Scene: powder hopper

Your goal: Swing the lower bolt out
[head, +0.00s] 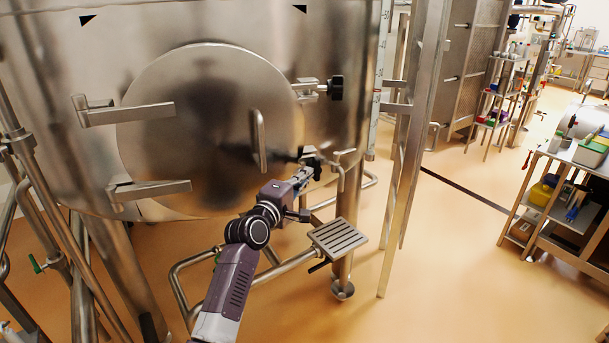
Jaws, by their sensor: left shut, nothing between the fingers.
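The steel hopper (330,45) carries a round door (200,110) with two hinge arms on its left and a vertical handle (259,140). The upper bolt (318,88) with a black knob sits at the door's right edge. The lower bolt (314,162) is at the door's lower right edge; its dark knob is partly hidden by my gripper. My left gripper (302,176) is shut at the lower bolt, with nothing seen between the fingers. I cannot tell whether the fingertips touch the bolt. My right gripper is not in view.
A slatted step (338,238) stands below and right of my left gripper. Steel legs and pipes (190,262) run under the hopper. A ladder-like steel frame (415,140) rises to the right. A cart (575,190) with containers stands at the far right. The floor between is clear.

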